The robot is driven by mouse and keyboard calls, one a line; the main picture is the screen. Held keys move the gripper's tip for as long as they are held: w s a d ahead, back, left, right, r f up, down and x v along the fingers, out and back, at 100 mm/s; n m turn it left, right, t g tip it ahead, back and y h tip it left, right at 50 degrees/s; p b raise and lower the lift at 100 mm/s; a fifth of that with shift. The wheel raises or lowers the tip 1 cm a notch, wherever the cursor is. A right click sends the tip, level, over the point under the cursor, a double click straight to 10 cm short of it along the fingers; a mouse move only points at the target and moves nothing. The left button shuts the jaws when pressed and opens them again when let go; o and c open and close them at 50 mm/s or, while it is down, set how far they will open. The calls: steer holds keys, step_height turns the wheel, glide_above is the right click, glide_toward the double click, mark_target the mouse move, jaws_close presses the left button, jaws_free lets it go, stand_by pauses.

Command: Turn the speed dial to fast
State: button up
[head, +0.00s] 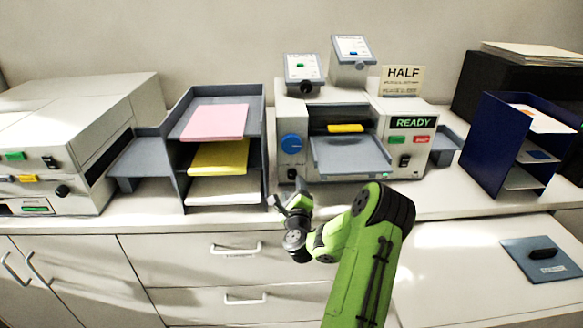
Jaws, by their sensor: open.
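A round blue dial (292,144) is on the left of the front face of the grey-white machine (430,130) in the middle of the counter. Its marks are too small to read, so I cannot tell its setting or whether it is the speed dial. My gripper (284,193) is open and empty, below the dial near the counter's front edge. It is apart from the dial. A small black knob (292,174) shows just above my gripper. A green display (414,123) on the machine reads "READY".
The machine's feed tray (350,155) juts forward, with a yellow piece (346,128) above it. A grey paper rack (175,190) stands left and a navy rack (490,150) right. Two small control boxes (303,73) (352,58) and a "HALF" sign (402,80) stand on top.

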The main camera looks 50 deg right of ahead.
mark_target(292, 176)
steer(key=p+x, duration=0.2)
steer(key=x, duration=0.3)
steer(key=shift+r, duration=0.15)
steer(key=shift+w+d, duration=0.3)
steer(key=shift+d, duration=0.05)
steer(key=c, duration=1)
steer(key=shift+c, duration=0.2)
